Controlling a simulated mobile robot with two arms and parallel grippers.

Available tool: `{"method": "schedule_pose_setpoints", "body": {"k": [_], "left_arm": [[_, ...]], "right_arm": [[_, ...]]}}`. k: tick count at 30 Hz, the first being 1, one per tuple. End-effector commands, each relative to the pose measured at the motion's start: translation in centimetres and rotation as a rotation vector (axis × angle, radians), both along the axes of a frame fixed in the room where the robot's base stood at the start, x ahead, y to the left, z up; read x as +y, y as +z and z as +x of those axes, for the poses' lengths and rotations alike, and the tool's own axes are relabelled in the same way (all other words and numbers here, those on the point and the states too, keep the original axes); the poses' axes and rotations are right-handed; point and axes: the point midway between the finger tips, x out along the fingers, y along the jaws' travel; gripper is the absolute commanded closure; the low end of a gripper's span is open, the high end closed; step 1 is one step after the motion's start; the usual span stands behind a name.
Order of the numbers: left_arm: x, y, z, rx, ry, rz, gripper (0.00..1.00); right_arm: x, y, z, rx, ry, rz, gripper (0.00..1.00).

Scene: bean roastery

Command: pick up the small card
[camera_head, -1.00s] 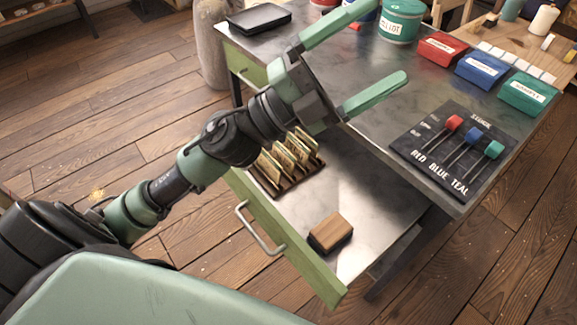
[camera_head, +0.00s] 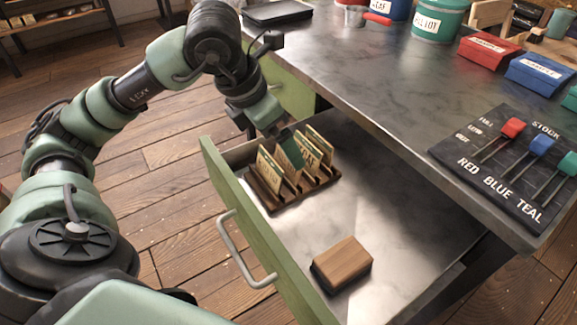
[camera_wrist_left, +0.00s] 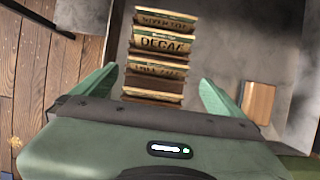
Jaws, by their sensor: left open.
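Several small tan cards with dark lettering stand upright in a dark wooden rack (camera_head: 276,203) inside the open drawer. One card (camera_wrist_left: 162,44) reads DECAF in the left wrist view; another card (camera_wrist_left: 158,69) stands nearer the gripper. The nearest card (camera_head: 268,170) shows in the head view. I cannot tell which is the small card. My left gripper (camera_wrist_left: 157,76) is open above the rack, with its fingers on either side of the row. In the head view one green finger overlaps the cards; contact is unclear. My right gripper is not in view.
The open green drawer (camera_head: 243,215) also holds a wood-topped block (camera_head: 343,262). The metal table (camera_head: 375,75) overhangs its back. A black slider board (camera_head: 490,165), red box (camera_head: 490,47), blue box (camera_head: 539,74) and teal tin (camera_head: 438,18) stand on top.

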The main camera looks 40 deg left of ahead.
Motion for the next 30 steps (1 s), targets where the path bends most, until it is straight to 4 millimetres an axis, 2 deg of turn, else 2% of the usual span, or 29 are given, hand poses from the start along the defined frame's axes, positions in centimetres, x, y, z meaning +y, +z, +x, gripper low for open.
{"method": "schedule_pose_setpoints", "body": {"k": [12, 20, 21, 24, 27, 30], "left_arm": [[-0.5, -5.1, 2.2, 0.003, -0.004, -0.004, 0.00], [-0.6, -5.4, 2.3, 0.000, -0.005, -0.004, 0.00], [-0.6, -5.4, 2.3, 0.000, -0.005, -0.004, 0.03], [-0.6, -5.4, 2.3, 0.000, -0.005, -0.004, 0.31], [-0.6, -5.4, 2.3, 0.000, -0.005, -0.004, 0.54], [-0.6, -5.3, 2.3, 0.000, -0.005, -0.004, 0.54]], "right_arm": [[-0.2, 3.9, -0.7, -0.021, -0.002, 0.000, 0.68], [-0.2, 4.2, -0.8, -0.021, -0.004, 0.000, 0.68], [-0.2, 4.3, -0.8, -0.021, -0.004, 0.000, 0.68], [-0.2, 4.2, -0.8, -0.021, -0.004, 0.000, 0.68], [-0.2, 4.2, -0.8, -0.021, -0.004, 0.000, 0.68], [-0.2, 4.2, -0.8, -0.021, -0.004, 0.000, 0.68]]}}
